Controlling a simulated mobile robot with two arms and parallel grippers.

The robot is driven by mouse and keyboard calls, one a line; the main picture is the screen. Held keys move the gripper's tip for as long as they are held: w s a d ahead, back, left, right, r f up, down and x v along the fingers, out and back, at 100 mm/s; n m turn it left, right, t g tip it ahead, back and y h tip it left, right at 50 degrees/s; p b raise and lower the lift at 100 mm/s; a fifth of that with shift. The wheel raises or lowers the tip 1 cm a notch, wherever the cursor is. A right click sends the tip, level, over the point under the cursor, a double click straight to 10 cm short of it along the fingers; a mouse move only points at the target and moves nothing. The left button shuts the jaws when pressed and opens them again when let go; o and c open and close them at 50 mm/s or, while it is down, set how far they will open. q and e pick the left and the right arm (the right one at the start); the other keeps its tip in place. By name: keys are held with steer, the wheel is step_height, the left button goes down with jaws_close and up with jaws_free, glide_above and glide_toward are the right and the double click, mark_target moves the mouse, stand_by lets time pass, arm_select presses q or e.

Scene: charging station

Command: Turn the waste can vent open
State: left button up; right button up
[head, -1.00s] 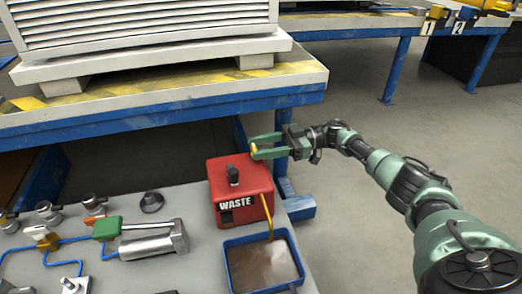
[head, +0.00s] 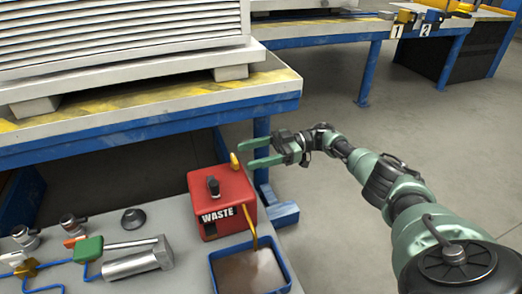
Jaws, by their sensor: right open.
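The red waste can (head: 228,198), labelled WASTE, stands on the grey bench top. It has a black cap (head: 213,186) on top and a yellow vent (head: 234,160) at its back right edge. A yellow spout runs down its right side. My right gripper (head: 249,155) is open, with its green fingers pointing left towards the yellow vent. The fingertips are close to the vent; I cannot tell whether they touch it. My left gripper is not in view.
A blue-rimmed tray (head: 213,272) with brown liquid sits in front of the can. A metal cylinder with a green block (head: 89,248) and several valves with blue lines lie to the left. A blue-framed table (head: 150,123) stands behind. Open floor lies to the right.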

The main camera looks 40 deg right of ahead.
steer(key=shift+v, duration=2.05)
steer(key=shift+d, duration=0.1)
